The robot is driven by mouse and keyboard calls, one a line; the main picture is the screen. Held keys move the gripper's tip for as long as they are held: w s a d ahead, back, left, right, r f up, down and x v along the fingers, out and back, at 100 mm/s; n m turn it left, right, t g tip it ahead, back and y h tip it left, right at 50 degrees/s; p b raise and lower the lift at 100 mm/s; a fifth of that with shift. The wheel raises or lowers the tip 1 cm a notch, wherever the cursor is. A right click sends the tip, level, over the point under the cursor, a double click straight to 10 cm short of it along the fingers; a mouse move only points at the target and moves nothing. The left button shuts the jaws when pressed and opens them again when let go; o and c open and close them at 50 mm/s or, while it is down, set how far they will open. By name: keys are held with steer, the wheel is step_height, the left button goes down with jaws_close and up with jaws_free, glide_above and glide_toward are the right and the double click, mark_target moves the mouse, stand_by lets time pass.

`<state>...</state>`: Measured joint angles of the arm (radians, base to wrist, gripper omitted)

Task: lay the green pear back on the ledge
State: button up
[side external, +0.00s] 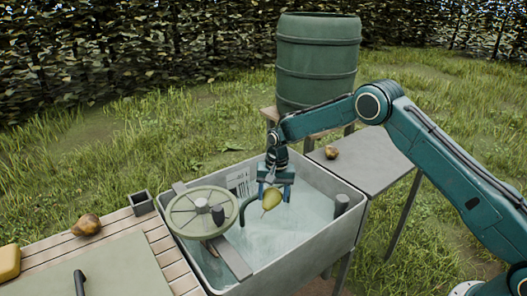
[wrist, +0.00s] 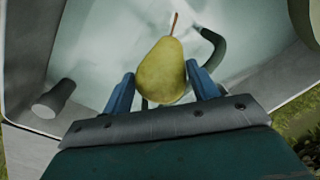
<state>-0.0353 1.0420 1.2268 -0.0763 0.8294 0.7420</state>
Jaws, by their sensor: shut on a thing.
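The green pear (side external: 271,200) is held over the sink basin (side external: 335,243), with its stem end pointing down. My gripper (side external: 274,187) is shut on it, one blue finger on each side. In the wrist view the pear (wrist: 161,75) sits between the two fingertips with its brown stem pointing away from the gripper. I cannot tell whether the stem touches the water (side external: 275,235) below. A flat grey shelf (side external: 375,165), which may be the ledge, adjoins the basin at the right; a brown pear (side external: 331,152) lies on its left part.
A round handwheel (side external: 185,226) stands over the basin's left side. A dark curved pipe (side external: 243,208) and a grey post (side external: 342,203) stand in the basin. A slatted table (side external: 160,235) at left holds a brown pear (side external: 88,224). A green barrel (side external: 317,60) stands behind. Most of the shelf is clear.

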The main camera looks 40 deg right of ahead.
steer(key=s+d+r+m, duration=0.3)
steer(key=d+r+m, duration=0.45)
steer(key=d, duration=0.45)
steer(key=s+d+r+m+h, duration=0.1)
steer(key=s+d+r+m, duration=0.1)
steer(key=d+r+m, duration=0.8)
steer(key=s+d+r+m, duration=0.3)
steer(key=d+r+m, duration=0.15)
steer(key=d, duration=0.95)
steer(key=shift+m, duration=0.3)
steer(key=f, duration=2)
steer(key=shift+w+d+f, duration=0.1)
steer(key=shift+w+f, duration=0.1)
steer(key=shift+f, duration=0.05)
steer(key=shift+f, duration=0.1)
steer(key=o, duration=1.2)
steer(key=shift+c, duration=0.2)
